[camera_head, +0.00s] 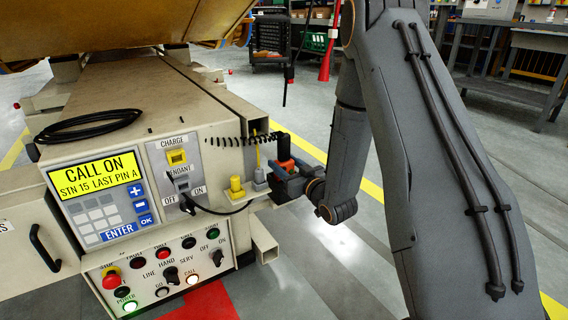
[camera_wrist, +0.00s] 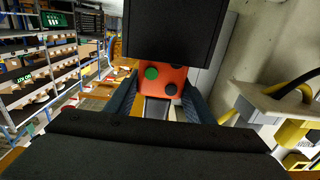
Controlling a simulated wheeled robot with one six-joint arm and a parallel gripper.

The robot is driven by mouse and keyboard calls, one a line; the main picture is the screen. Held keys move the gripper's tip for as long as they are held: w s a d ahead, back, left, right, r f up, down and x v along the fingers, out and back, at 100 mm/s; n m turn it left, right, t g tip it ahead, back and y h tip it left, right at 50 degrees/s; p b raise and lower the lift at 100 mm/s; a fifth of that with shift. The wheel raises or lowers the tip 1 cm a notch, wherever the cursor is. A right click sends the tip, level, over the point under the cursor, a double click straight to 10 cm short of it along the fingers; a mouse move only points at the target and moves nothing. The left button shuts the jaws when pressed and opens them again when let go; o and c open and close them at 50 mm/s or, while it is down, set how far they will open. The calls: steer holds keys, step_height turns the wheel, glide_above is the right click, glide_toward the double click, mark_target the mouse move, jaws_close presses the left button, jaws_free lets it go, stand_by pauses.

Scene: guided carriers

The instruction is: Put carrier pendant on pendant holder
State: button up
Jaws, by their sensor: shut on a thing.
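The carrier pendant (camera_head: 284,148) is black on top with an orange lower part, and stands roughly upright beside the carrier's right side. My gripper (camera_head: 287,178) is shut on its orange part. In the wrist view the pendant's orange face (camera_wrist: 164,78) shows a green button and dark buttons between the fingers of my gripper (camera_wrist: 158,105). A black coiled cord (camera_head: 238,140) runs from the carrier's front to the pendant. I cannot make out the pendant holder clearly; the pendant and my gripper cover part of the carrier's side.
A small ledge on the carrier (camera_head: 120,85) bears a yellow plug (camera_head: 237,187) and a grey plug (camera_head: 260,179), close left of my gripper. A black cable loops from the panel to this ledge. A black cart (camera_head: 270,40) stands behind.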

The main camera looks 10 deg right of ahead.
steer(key=shift+f, duration=0.1)
steer(key=o, duration=1.6)
steer(key=shift+s+f, duration=0.1)
steer(key=p, duration=0.3)
glide_toward(288, 166)
steer(key=x, duration=0.4)
steer(key=shift+a, duration=0.1)
